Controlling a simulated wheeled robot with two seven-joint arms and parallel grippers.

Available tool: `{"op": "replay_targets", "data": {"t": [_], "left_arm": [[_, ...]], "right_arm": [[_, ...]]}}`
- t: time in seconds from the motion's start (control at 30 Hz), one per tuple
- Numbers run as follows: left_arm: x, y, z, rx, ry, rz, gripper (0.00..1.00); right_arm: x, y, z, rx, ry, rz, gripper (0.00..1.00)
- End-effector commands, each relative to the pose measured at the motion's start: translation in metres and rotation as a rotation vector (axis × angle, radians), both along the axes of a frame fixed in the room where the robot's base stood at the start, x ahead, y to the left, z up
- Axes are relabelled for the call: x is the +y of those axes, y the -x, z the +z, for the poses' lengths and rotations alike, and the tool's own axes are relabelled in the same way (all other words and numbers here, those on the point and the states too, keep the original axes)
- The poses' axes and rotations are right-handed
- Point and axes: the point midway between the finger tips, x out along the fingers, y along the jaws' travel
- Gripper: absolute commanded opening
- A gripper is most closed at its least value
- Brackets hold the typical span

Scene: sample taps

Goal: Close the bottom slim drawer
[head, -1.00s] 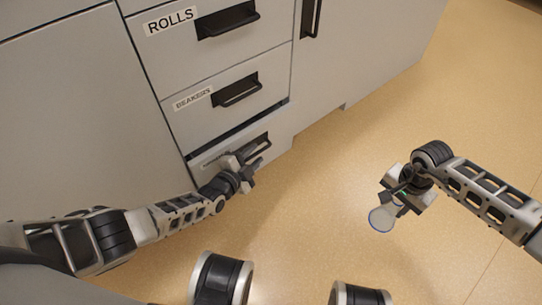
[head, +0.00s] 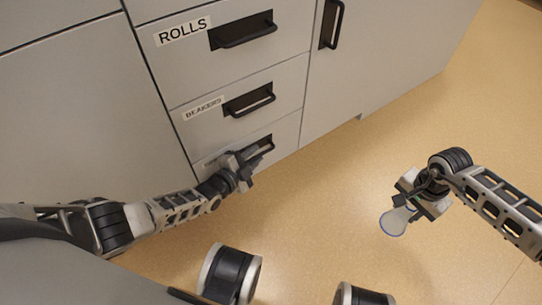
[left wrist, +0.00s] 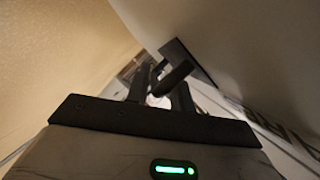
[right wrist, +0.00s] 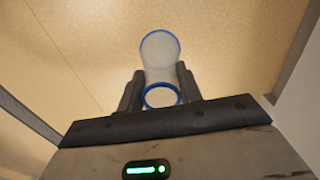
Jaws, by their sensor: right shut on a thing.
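The bottom slim drawer (head: 287,137) is at the foot of the grey cabinet in the head view, its front looking level with the drawers above. Its black handle (head: 265,147) is partly hidden by my left gripper (head: 250,163), which is right against the drawer front. In the left wrist view a dark handle bar (left wrist: 178,76) lies at the left fingertips, with a gap between the fingers; whether they touch it I cannot tell. My right gripper (head: 414,198) is shut on a clear container with a blue rim (head: 394,222), which also shows in the right wrist view (right wrist: 160,50).
Above are a drawer labelled BEAKERS (head: 240,108) and one labelled ROLLS (head: 225,55). A cabinet door with a vertical handle (head: 332,25) stands to the right. The tan floor (head: 320,210) between my arms is clear.

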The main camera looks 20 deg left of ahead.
Motion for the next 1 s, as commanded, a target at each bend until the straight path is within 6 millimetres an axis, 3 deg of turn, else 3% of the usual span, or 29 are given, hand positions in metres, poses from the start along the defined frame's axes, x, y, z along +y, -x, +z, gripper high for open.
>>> {"op": "replay_targets", "data": {"t": [0.37, 0.8, 1.0], "left_arm": [[0.0, 0.008, 0.004, -0.001, 0.002, -0.004, 0.32], [0.027, 0.088, 0.023, 0.004, 0.001, -0.002, 0.32], [0.034, 0.108, 0.026, 0.002, 0.001, -0.002, 0.32]], "right_arm": [[0.0, 0.0, 0.007, 0.0, 0.0, 0.0, 0.02], [0.0, 0.0, 0.052, 0.0, 0.0, 0.0, 0.02], [0.0, 0.0, 0.058, 0.0, 0.0, 0.0, 0.02]]}}
